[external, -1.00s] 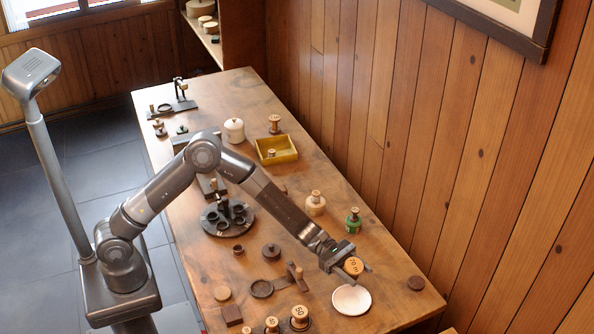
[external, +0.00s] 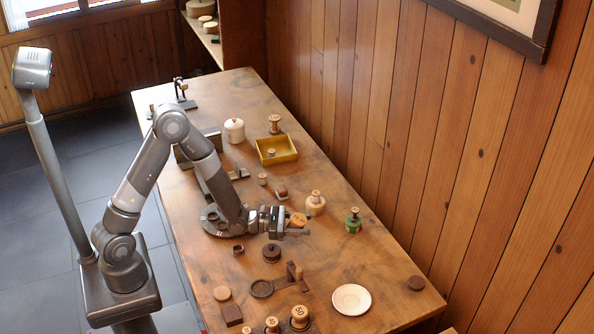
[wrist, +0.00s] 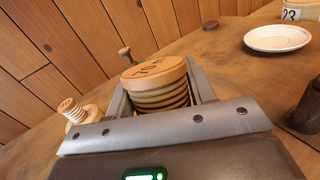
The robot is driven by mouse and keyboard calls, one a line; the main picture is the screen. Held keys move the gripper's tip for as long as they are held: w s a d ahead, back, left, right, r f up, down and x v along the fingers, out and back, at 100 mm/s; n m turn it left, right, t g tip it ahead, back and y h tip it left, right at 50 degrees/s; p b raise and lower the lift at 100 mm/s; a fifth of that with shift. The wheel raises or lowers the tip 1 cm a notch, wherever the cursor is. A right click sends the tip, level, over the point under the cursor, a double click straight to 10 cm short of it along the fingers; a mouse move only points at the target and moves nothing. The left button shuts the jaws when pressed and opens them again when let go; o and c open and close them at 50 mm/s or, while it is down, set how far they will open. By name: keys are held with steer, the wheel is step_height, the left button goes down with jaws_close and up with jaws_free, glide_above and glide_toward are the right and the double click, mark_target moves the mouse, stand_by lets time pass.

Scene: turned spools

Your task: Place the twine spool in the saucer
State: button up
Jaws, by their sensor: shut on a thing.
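My gripper (external: 296,227) is shut on a spool (external: 298,219) and holds it above the middle of the table. In the wrist view the spool (wrist: 158,88) sits between the fingers, with a flat wooden top bearing dark markings and banded tan and dark windings below. I cannot tell for certain that it is twine. The white saucer (external: 351,299) lies empty near the front right of the table, well apart from my gripper. It also shows in the wrist view (wrist: 277,38) at the upper right.
A cream spool (external: 315,203) and a green spool (external: 353,220) stand to the right of my gripper. Several numbered spools (external: 300,318) stand at the front. A yellow tray (external: 275,150) is farther back. The table around the saucer is mostly clear.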

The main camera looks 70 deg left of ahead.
steer(key=s+a+y, duration=0.1)
steer(key=a, duration=0.1)
steer(key=s+a+f+n+t+y, duration=0.1)
steer(key=a, duration=0.1)
steer(key=a+n+y, duration=0.1)
steer(key=a, duration=0.1)
steer(key=shift+s+f, duration=0.15)
steer(key=shift+s, duration=0.25)
steer(key=w+d+r+m+g+h, duration=0.2)
steer(key=d+m+g+h, duration=0.1)
steer(key=d, duration=0.8)
steer(key=w+d+r+m+g+h, duration=0.2)
steer(key=w+d+m+g+h, duration=0.1)
steer(key=d, duration=0.8)
steer(key=w+d+r+m+g+h, duration=0.2)
steer(key=d+m+g+h, duration=0.3)
steer(key=d, duration=0.6)
steer(key=shift+w+d+g+h, duration=0.15)
steer(key=shift+d+g+h, duration=0.25)
steer(key=shift+h, duration=0.1)
steer(key=shift+a, duration=0.1)
step_height(320, 180, down, 9)
steer(key=shift+f, duration=0.15)
steer(key=shift+f, duration=0.2)
steer(key=o, duration=1.1)
